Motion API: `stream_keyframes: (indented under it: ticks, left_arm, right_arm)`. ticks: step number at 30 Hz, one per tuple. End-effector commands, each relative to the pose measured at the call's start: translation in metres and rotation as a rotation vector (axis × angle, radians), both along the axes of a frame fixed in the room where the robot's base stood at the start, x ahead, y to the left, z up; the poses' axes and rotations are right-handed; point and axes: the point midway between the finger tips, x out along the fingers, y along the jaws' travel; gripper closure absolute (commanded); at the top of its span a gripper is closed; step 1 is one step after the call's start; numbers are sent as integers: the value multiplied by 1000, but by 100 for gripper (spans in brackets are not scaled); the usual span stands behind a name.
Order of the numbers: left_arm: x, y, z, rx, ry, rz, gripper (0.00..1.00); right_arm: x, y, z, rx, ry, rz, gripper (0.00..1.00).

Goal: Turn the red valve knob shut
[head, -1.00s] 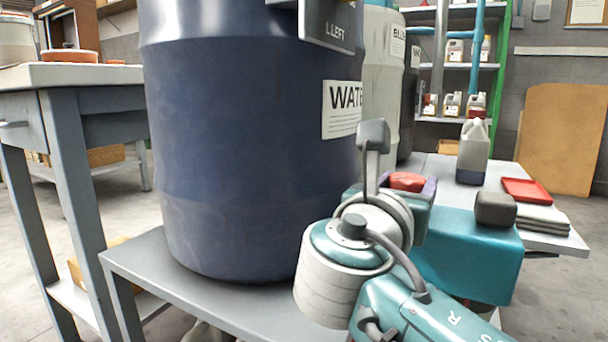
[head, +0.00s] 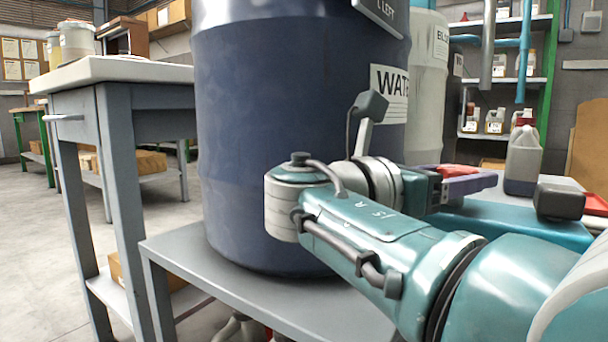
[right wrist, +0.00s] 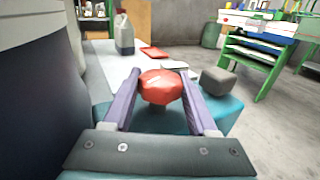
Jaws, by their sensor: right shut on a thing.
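The red valve knob (right wrist: 161,87) is a faceted red piece in the right wrist view, between the two purple fingers of my right gripper (right wrist: 160,98). The fingers are shut on its sides. In the head view only a sliver of the red knob (head: 458,170) shows above my right gripper (head: 475,185), to the right of the blue barrel. My left gripper is out of view.
The large blue barrel (head: 285,130) stands on a grey bench (head: 215,270), close beside my right arm. A teal block (head: 540,232) and a dark grey block (head: 559,201) lie right of the gripper. A jug (head: 522,160) stands behind. A grey table (head: 118,160) is at left.

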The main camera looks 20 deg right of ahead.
Motion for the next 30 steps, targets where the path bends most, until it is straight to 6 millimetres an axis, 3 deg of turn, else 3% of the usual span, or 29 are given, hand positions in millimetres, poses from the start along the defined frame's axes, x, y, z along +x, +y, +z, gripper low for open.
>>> stream_keyframes:
  ticks: [8,9,16,30]
  left_arm:
    - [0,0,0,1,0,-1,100]
    - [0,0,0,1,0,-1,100]
    - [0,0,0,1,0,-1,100]
    - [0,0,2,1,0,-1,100]
  right_arm:
    - [0,0,-1,5,0,-1,97]
    - [0,-1,-1,5,0,-1,37]
    - [0,0,-1,3,1,0,12]
    - [0,0,0,2,0,7,12]
